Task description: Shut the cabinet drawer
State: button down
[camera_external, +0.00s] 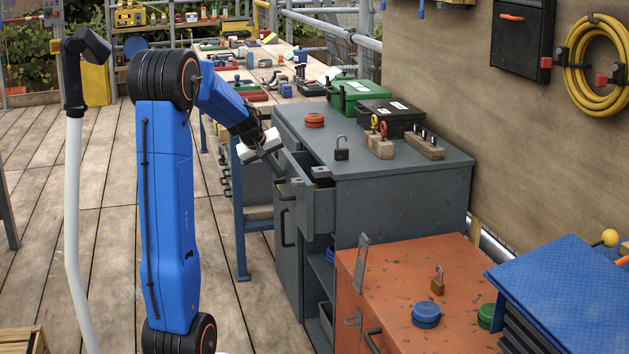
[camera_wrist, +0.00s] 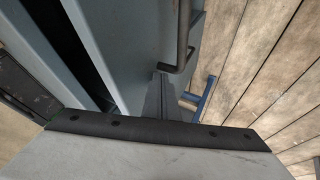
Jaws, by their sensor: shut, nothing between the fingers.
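The grey cabinet (camera_external: 400,185) stands right of my arm. Its top drawer (camera_external: 319,209) is pulled out to the left, leaving an open gap behind its front panel. My gripper (camera_external: 277,172) is shut and empty, close to the outer face of the drawer front; I cannot tell whether it touches. In the wrist view, the shut fingers (camera_wrist: 160,96) lie beside the grey drawer front (camera_wrist: 125,45) and below a dark bar handle (camera_wrist: 182,40). The dark drawer opening shows at the left there. The gripper body hides the lower part of that view.
An open padlock (camera_external: 341,149), an orange puck (camera_external: 314,120) and dark and green cases stand on the cabinet top. An orange cabinet (camera_external: 400,283) stands in front. A blue-legged workbench (camera_external: 240,235) is behind my gripper.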

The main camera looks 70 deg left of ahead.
jog(key=w, duration=0.6)
jog(key=shift+w, duration=0.35)
jog(key=shift+w+r, duration=0.15)
jog(key=shift+r, duration=0.05)
